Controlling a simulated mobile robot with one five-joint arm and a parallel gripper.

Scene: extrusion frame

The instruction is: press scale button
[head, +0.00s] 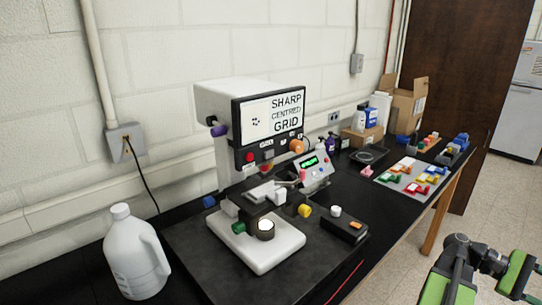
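No thing here is plainly marked as a scale. A small grey unit (318,180) with a lit green display and small coloured buttons stands beside the white microscope-like machine, on its right. A flat black box (345,227) with a white knob on top and an orange patch lies in front of it. I cannot tell which of these carries the scale button. My arm shows at the lower right in green and black parts, with what looks like my gripper (514,275) at its end, well apart from both. Its fingers are partly cut off by the picture edge.
The white machine (215,105) with a screen stands on a black mat. A white jug (135,256) is at the left. Coloured parts on a tray (412,178), a cardboard box (408,102) and bottles stand farther back. Floor (490,205) is open right of the bench.

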